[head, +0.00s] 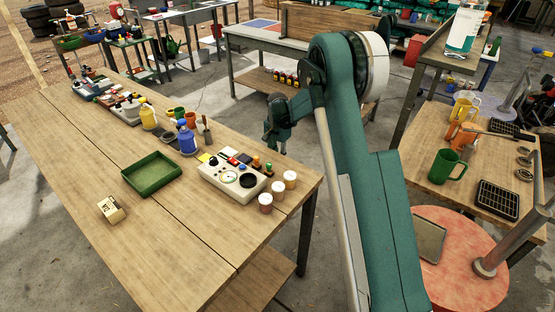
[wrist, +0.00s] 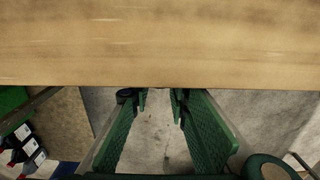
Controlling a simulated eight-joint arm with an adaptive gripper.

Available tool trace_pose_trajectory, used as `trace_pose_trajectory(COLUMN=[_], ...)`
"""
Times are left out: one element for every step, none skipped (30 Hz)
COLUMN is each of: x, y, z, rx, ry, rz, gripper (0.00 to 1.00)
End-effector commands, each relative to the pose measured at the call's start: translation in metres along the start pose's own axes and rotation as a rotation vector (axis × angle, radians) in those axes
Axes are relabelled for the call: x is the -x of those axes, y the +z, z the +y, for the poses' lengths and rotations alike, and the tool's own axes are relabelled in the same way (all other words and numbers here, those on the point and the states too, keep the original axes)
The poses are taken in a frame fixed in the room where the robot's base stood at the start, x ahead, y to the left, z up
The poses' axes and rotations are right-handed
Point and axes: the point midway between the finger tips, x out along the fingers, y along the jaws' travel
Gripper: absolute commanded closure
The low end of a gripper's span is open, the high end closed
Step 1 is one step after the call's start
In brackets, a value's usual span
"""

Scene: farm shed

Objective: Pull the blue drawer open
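I see no blue drawer in either view; my arm hides part of the head view. My gripper shows in the wrist view (wrist: 160,97) with its two green fingers apart and nothing between them. A wooden surface (wrist: 160,45) fills the top of that view, and the fingertips reach close to its edge; I cannot tell whether they touch it. In the head view my gripper (head: 275,127) hangs beyond the right end of the long wooden bench (head: 200,270), and its fingertips are not clear there.
The bench holds a green tray (head: 151,174), a white control box (head: 233,178), a blue bottle (head: 187,140) and several small pots. A table with a lower shelf (head: 252,81) stands behind my gripper. A small table (head: 435,190) with a green mug (head: 446,167) stands at right.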

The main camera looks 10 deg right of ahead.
Motion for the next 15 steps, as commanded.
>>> trace_pose_trajectory(x=[0.0,0.0,0.0,0.0,0.0,0.0,0.0,0.0,0.0,0.0,0.0,0.0,0.0,0.0,0.0], y=[0.0,0.0,0.0,0.0,0.0,0.0,0.0,-0.001,-0.002,-0.003,-0.005,-0.007,-0.01,-0.013,-0.017], z=[0.0,0.0,0.0,0.0,0.0,0.0,0.0,0.0,0.0,0.0,0.0,0.001,0.001,0.001,0.0], rx=[0.0,0.0,0.0,0.0,0.0,0.0,0.0,0.0,0.0,0.0,-0.001,-0.001,-0.001,-0.001,-0.001], ry=[0.001,0.001,0.001,0.001,0.001,0.001,0.001,0.001,0.001,0.001,0.001,0.001,0.001,0.001,0.001], rz=[0.0,0.0,0.0,0.0,0.0,0.0,0.0,0.0,0.0,0.0,0.0,0.0,0.0,0.0,0.0], gripper=[0.89,0.93,0.99,1.0,1.0,1.0,1.0,1.0,1.0,1.0,1.0,1.0,1.0,1.0,1.0])
